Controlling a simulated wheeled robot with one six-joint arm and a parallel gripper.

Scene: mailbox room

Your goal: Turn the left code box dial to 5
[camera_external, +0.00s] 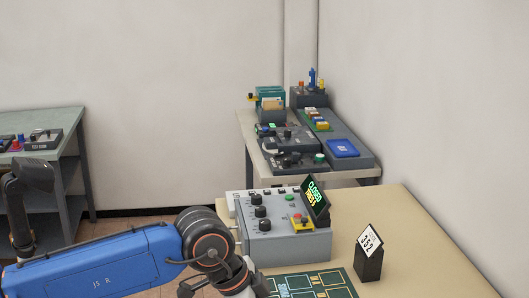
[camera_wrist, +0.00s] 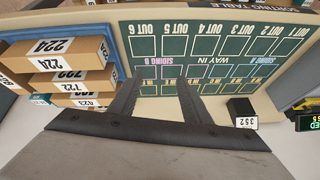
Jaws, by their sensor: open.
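A grey code box (camera_external: 288,243) stands on the beige table in the outside view, with three black dials in a slanting row on its top left. These are a rear dial (camera_external: 255,198), a middle dial (camera_external: 260,211) and a front dial (camera_external: 264,225). Their settings are too small to read. A tilted black display (camera_external: 316,198) on the box reads CLOSED above a second, unclear line. My gripper (camera_wrist: 157,98) is open and empty in the wrist view, its fingers pointing over the track board, apart from the dials. The dials do not show in the wrist view.
A stand with a white 352 card (camera_external: 370,242) stands right of the box. The green track board (camera_external: 310,285) lies in front. Numbered brown boxes (camera_wrist: 75,55) sit in a blue tray at left in the wrist view. Another table (camera_external: 350,183) with devices stands behind.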

